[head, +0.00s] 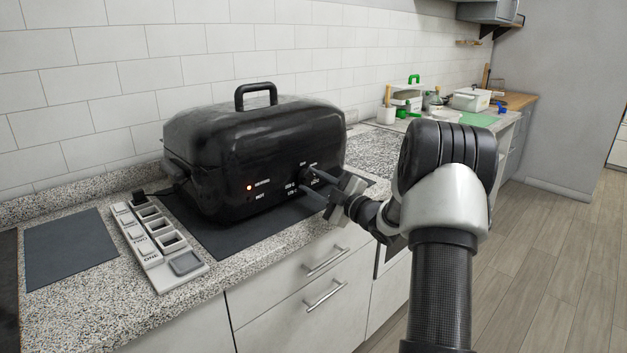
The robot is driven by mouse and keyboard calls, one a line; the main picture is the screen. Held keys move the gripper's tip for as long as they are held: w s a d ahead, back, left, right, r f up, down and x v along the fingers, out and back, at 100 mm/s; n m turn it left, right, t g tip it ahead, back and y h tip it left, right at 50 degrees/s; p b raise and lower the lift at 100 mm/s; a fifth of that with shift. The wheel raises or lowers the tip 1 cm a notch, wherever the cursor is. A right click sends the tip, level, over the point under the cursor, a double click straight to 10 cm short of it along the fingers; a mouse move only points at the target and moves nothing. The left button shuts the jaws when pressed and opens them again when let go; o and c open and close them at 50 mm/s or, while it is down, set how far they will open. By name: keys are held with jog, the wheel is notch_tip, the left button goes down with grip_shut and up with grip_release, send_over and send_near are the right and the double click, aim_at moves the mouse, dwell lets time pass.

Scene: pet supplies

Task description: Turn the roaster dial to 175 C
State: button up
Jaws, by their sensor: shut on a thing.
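The black roaster (240,150) stands on the counter with its lid on and its handle on top. Its front panel has white markings, too small to read for a temperature, and a small lit orange light at the left. The dial (305,175) is on the right part of the front panel, mostly hidden by my fingers. My gripper (309,180) reaches in from the right, with its two fingers at the panel, one above the other, shut on the dial. The dial's pointer cannot be made out.
The roaster stands on another dark mat (225,236). Drawers with handles (325,295) are below. Several items, including a white box (471,100), stand far right.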

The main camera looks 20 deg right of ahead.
jog(key=m+p, duration=0.2)
jog(key=m, duration=0.3)
jog(key=shift+r, duration=0.15)
jog(key=m+p, duration=0.2)
jog(key=m, duration=0.2)
jog(key=shift+a+m+h+p, duration=0.15)
jog(key=shift+m+h+p, duration=0.25)
jog(key=m+p, duration=0.3)
jog(key=m, duration=0.1)
jog(key=shift+s+a+r, duration=0.1)
jog(key=shift+m+g+p, duration=0.3)
jog(key=shift+m+p, duration=1.15)
jog(key=shift+m, duration=0.75)
jog(key=o, duration=1)
jog(key=shift+o, duration=0.2)
jog(key=v, duration=1.7)
jog(key=shift+s+p, duration=0.25)
jog(key=shift+p, duration=0.1)
